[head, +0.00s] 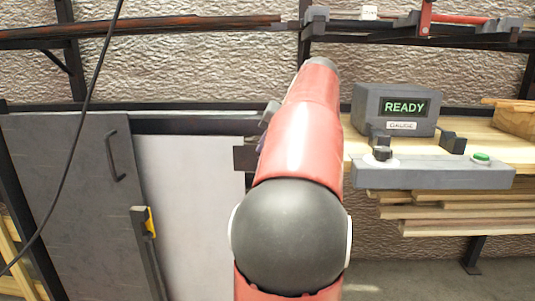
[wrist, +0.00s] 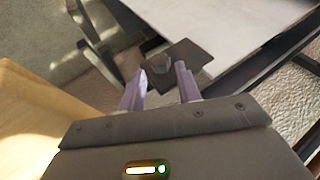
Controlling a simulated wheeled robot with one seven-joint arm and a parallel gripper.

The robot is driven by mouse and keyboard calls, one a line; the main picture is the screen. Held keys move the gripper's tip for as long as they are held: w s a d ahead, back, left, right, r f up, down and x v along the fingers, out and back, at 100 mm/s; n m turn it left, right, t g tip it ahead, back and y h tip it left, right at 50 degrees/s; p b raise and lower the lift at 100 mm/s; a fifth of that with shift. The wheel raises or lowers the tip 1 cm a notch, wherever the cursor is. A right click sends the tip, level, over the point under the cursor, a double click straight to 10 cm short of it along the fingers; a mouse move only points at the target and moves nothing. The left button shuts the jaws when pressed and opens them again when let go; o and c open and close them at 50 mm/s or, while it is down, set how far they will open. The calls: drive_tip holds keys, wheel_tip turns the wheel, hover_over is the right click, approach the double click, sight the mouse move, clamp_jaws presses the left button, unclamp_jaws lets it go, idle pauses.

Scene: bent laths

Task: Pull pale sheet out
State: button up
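The pale sheet (head: 190,210) stands upright in a dark rack in the head view, its left part hidden behind a grey panel (head: 70,190). It also shows at the top of the wrist view (wrist: 225,25). A dark plate with a small block (wrist: 160,63) sits at the sheet's edge; the plate also shows in the head view (head: 245,158). My gripper (wrist: 160,75) is open, its two purplish fingers apart, with the block just beyond or between the tips. I cannot tell if they touch. In the head view my arm mostly hides the gripper.
The grey panel has a dark handle (head: 115,157). A dark bar with a yellow part (head: 150,222) stands before the sheet. At right, a gauge box (head: 397,109) reading READY sits on a wooden bench, above a grey control bar (head: 435,173) with a green button. A black cable hangs at left.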

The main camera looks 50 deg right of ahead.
drive_tip(key=v, duration=0.4)
drive_tip(key=shift+s+r+p, duration=0.2)
drive_tip(key=shift+r+p, duration=0.05)
drive_tip(key=shift+p, duration=0.05)
